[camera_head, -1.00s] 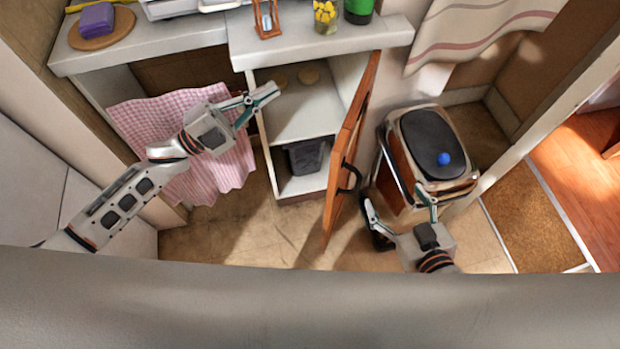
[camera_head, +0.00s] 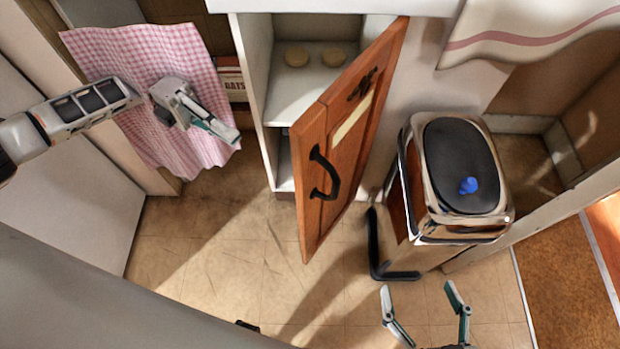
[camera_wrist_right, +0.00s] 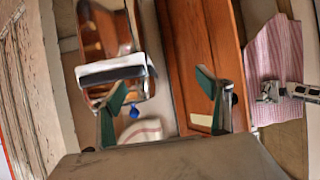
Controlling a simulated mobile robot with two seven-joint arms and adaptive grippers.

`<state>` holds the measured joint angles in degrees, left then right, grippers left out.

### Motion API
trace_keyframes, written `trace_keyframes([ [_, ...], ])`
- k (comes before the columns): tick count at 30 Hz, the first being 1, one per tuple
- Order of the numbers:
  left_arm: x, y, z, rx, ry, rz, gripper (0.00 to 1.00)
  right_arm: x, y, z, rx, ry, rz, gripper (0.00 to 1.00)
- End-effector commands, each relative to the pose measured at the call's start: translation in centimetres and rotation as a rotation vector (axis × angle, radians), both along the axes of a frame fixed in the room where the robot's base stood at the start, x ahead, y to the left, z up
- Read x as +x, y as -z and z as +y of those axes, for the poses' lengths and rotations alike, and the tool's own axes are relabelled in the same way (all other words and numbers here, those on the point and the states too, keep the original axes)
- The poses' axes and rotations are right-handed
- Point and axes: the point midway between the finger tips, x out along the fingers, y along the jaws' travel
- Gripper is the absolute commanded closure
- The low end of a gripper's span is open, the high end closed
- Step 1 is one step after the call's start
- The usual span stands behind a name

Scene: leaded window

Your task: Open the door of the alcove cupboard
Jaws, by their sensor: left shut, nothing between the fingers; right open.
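The cupboard's wooden door (camera_head: 338,135) stands swung well open in the head view, with a black curved handle (camera_head: 323,175) on its outer face. Behind it the white cupboard (camera_head: 298,95) shows a shelf with two round tan items. My left gripper (camera_head: 232,138) is shut and empty, in front of the pink checked cloth, left of the cupboard opening. My right gripper (camera_head: 425,295) is open and empty, low in the view, apart from the door and to the right of it. In the right wrist view the door (camera_wrist_right: 205,50) shows beyond the open fingers.
A chrome pedal bin (camera_head: 455,185) with a black lid and a blue object on top stands right of the door. The pink checked cloth (camera_head: 145,90) hangs at the left. A striped cloth (camera_head: 540,35) hangs at upper right.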

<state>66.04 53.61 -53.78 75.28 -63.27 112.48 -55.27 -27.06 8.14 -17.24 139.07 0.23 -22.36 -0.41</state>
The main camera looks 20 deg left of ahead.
Motion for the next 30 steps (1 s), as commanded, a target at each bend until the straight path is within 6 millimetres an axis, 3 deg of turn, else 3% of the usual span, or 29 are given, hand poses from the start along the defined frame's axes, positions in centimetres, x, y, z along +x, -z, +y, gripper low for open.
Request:
trace_keyframes([
  [5,0.0,0.4,0.9,0.01,0.012,0.008,1.0,-0.2,0.4,0.1,0.003,-0.001,0.006,0.24],
  [10,-0.4,0.0,-0.2,0.01,0.016,0.004,1.0,-0.2,0.3,-0.2,-0.01,-0.002,0.005,0.24],
  [24,-3.2,-0.1,-8.5,0.007,0.016,0.003,1.0,-0.8,1.3,-2.1,-0.093,-0.011,0.03,0.24],
  [30,-4.1,0.1,-11.2,0.009,0.015,0.005,1.0,-1.1,1.6,-2.6,-0.111,-0.012,0.039,0.24],
])
